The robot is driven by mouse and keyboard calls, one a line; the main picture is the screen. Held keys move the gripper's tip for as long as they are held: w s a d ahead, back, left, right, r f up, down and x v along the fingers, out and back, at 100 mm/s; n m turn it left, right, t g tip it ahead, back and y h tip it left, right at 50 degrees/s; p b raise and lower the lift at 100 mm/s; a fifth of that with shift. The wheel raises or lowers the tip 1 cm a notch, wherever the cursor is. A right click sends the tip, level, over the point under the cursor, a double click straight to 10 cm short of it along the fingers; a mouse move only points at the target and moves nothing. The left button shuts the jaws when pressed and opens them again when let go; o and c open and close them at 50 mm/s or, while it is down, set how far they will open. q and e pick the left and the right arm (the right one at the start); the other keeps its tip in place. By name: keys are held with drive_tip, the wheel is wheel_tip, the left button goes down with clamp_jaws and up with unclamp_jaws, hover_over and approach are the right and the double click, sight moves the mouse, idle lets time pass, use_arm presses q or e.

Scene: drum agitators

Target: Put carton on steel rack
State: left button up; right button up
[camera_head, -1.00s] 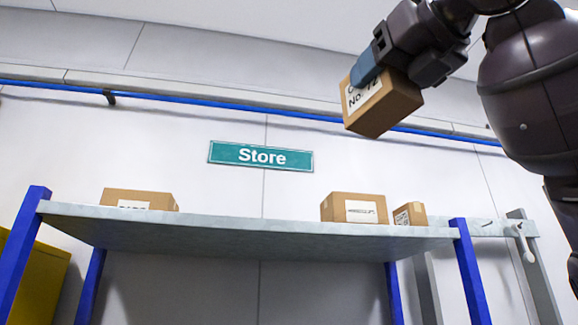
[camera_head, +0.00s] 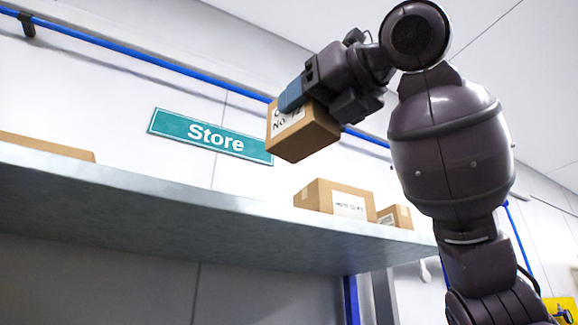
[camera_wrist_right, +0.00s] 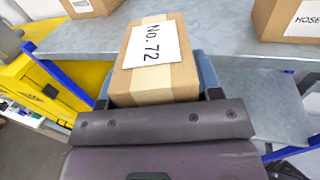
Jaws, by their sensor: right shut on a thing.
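The carton (camera_head: 302,132) is a brown box with a white label reading "No. 72". My right gripper (camera_head: 292,98) is shut on it and holds it in the air, slightly tilted, in front of the "Store" sign and above shelf height. In the right wrist view the carton (camera_wrist_right: 155,62) lies between the fingers, with the shelf beyond and below it. The steel rack (camera_head: 200,207) has a grey shelf on blue posts, seen from below in the head view; its top shows in the right wrist view (camera_wrist_right: 220,62). My left gripper is not in view.
On the shelf stand a labelled box (camera_head: 335,198), a smaller box (camera_head: 395,216) to its right, and another box (camera_head: 45,146) at the left. The shelf between the left and middle boxes looks clear. A yellow cabinet (camera_wrist_right: 35,90) stands at the left in the wrist view.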

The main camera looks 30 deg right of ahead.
drive_tip(key=shift+w, duration=0.5)
drive_tip(key=shift+w+f, duration=0.15)
drive_tip(key=shift+w, duration=0.7)
drive_tip(key=shift+w+f, duration=0.15)
drive_tip(key=shift+w, duration=0.65)
drive_tip(key=shift+w+a+f, duration=0.1)
drive_tip(key=shift+w+f, duration=0.05)
drive_tip(key=shift+w, duration=1.8)
drive_tip(key=shift+w+a+f, duration=0.1)
drive_tip(key=shift+w+f, duration=0.1)
drive_tip(key=shift+w, duration=1.75)
drive_tip(key=shift+w+f, duration=0.15)
drive_tip(key=shift+w, duration=1.8)
drive_tip(key=shift+w+d+p+x, duration=0.1)
drive_tip(key=shift+d+p+x, duration=0.15)
drive_tip(key=shift+x, duration=0.7)
drive_tip(key=shift+w+d+p+x, duration=0.1)
drive_tip(key=shift+d+p+x, duration=0.15)
drive_tip(key=shift+x, duration=0.7)
drive_tip(key=shift+d+p+x, duration=0.15)
drive_tip(key=shift+p+x, duration=0.15)
drive_tip(key=shift+x, duration=0.6)
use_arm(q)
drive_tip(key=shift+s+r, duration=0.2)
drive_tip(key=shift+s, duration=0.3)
use_arm(e)
drive_tip(key=shift+s+d+f, duration=0.1)
drive_tip(key=shift+f, duration=0.4)
